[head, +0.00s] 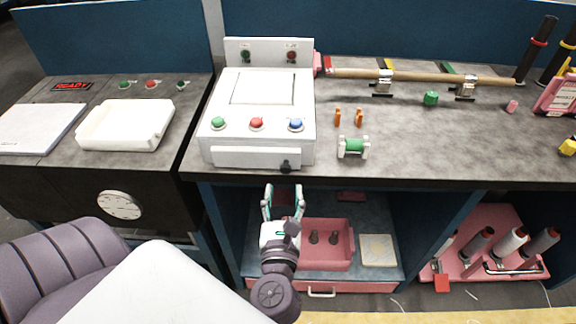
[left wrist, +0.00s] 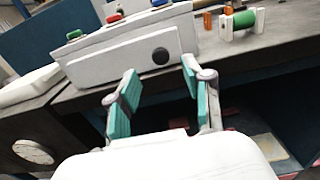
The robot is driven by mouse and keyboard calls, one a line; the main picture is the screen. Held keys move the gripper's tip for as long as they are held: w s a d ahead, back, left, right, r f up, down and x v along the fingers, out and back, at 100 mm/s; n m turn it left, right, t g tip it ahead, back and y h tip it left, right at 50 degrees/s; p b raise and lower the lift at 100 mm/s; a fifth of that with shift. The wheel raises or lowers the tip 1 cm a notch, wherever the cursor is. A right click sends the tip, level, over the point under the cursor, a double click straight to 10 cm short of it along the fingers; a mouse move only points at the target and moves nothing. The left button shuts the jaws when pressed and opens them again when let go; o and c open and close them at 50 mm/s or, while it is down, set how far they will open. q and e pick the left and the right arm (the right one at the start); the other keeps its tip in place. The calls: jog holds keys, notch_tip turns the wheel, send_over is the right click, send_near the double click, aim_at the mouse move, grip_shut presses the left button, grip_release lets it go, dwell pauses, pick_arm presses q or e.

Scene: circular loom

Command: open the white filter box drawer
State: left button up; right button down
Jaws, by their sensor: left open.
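The white filter box (head: 262,110) stands on the dark counter, with green, red and blue buttons on its sloped top. Its drawer front (head: 250,156) is a white panel low on the front face, with a dark round knob (head: 286,166) near its right end. In the left wrist view the drawer front (left wrist: 110,62) and the knob (left wrist: 160,56) lie beyond the fingers. My left gripper (head: 283,190) is open and empty, below and in front of the drawer, apart from the knob. The wrist view shows its teal finger pads (left wrist: 160,94) spread apart. My right gripper is not in view.
The counter edge (head: 420,181) runs just above my left gripper. Below it, an open shelf holds a pink bin (head: 326,262) and a pale square plate (head: 378,250). A green spool (head: 354,147) and two orange pegs stand right of the box. A white tray (head: 126,124) sits left.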

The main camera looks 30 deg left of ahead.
aim_at(286, 171)
pick_arm(q)
jog(key=p+x, duration=0.1)
jog(key=x, duration=0.6)
jog(key=shift+p, duration=0.3)
grip_shut()
